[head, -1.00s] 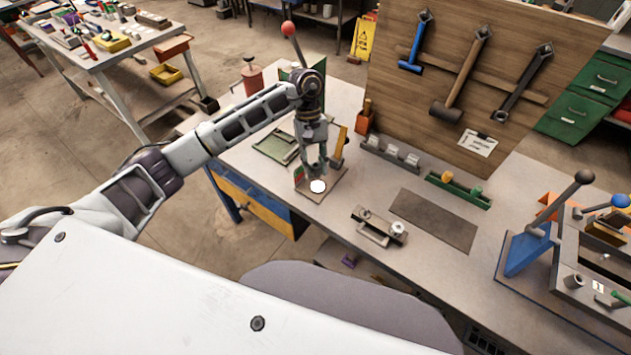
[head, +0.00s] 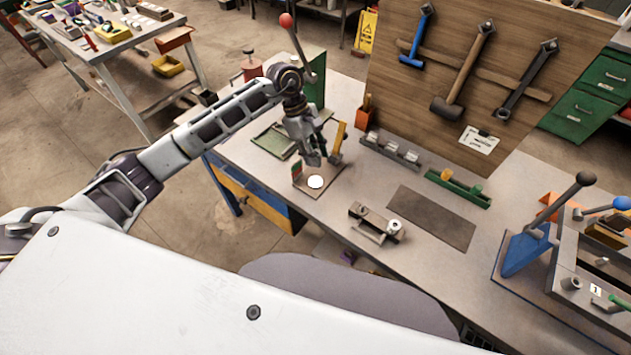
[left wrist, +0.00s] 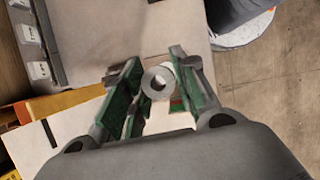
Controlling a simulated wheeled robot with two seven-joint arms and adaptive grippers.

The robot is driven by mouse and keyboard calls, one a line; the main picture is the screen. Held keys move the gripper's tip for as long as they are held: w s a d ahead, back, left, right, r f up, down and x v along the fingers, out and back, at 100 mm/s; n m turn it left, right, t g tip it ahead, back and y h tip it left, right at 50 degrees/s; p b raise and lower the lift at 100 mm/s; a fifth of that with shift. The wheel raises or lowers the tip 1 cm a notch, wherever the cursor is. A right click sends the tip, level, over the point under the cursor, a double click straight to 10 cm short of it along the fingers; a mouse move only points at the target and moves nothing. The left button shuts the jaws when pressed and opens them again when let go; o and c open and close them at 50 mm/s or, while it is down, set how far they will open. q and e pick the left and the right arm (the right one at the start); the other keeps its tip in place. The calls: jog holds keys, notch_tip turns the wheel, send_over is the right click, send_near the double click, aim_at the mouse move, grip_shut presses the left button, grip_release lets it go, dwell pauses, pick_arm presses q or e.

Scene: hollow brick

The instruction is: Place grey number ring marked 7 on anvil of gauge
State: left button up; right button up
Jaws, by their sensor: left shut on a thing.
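My left gripper (head: 323,161) is shut on a small grey ring (left wrist: 158,82), which sits between the green-padded fingertips in the left wrist view. No number can be read on it, and the ring is hard to make out in the head view. The gripper is tilted above a small brown base plate with a white round face (head: 315,181) and a small red-green block. This looks like the gauge (head: 301,183), with a yellow upright (head: 339,139) beside it. I cannot tell which part is the anvil. My right gripper is not in view.
A grey rack (head: 390,152) with several pale pieces and a green tray (head: 458,188) stand at the back. A metal fixture (head: 376,224) is nearer the front. A dark mat (head: 431,217) lies bare. Levered fixtures (head: 527,250) are at the right.

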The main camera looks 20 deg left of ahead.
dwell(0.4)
pick_arm(q)
jog(key=p, duration=0.2)
send_over(315, 182)
notch_tip(315, 182, down, 6)
jog(key=shift+r, duration=0.25)
jog(key=shift+f, duration=0.35)
